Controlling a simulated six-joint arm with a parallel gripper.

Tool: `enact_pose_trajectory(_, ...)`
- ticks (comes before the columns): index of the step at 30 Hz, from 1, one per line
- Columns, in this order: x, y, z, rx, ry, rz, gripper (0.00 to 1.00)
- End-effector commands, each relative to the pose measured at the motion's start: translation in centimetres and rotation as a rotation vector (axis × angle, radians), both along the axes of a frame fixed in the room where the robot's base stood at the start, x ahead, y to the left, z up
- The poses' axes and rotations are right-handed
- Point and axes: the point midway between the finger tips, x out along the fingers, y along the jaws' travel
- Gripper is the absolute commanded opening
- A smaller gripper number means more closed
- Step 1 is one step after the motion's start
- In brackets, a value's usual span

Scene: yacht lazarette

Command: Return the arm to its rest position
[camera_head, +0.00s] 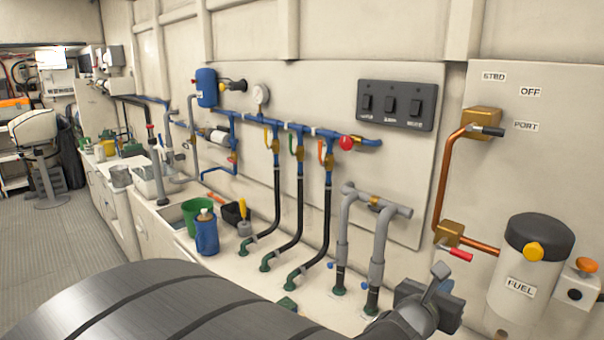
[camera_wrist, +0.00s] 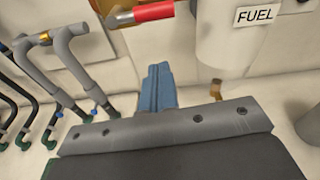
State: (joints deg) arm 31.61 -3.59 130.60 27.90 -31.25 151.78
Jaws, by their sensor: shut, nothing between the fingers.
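My gripper (camera_head: 440,272) is low in the right part of the head view, in front of the white back panel. It is left of the white FUEL canister (camera_head: 522,285) and right of the grey pipes (camera_head: 378,245). In the wrist view its blue-grey fingers (camera_wrist: 158,85) are together, with nothing seen between them. They point toward the pale wall, below the red-handled valve (camera_wrist: 152,12) and left of the canister (camera_wrist: 225,40). The arm behind the gripper is partly cut off by the head view's lower edge.
Black hoses (camera_head: 300,205) rise to blue pipes (camera_head: 285,126) with a red knob (camera_head: 347,142). A black switch panel (camera_head: 396,105) and copper pipe (camera_head: 444,185) are on the wall. A green bucket (camera_head: 198,215) and blue jug (camera_head: 207,236) stand left. The floor (camera_head: 75,255) is open at far left.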

Motion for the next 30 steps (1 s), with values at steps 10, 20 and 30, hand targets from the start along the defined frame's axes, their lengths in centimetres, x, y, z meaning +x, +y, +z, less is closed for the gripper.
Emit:
enact_pose_trajectory(10,3.1,-3.2,-0.1,-0.002,-0.001,-0.001,0.0)
enact_pose_trajectory(20,2.6,-2.6,3.0,-0.006,-0.007,-0.001,0.0)
enact_pose_trajectory(30,2.6,-2.5,3.3,-0.006,-0.006,-0.001,0.0)
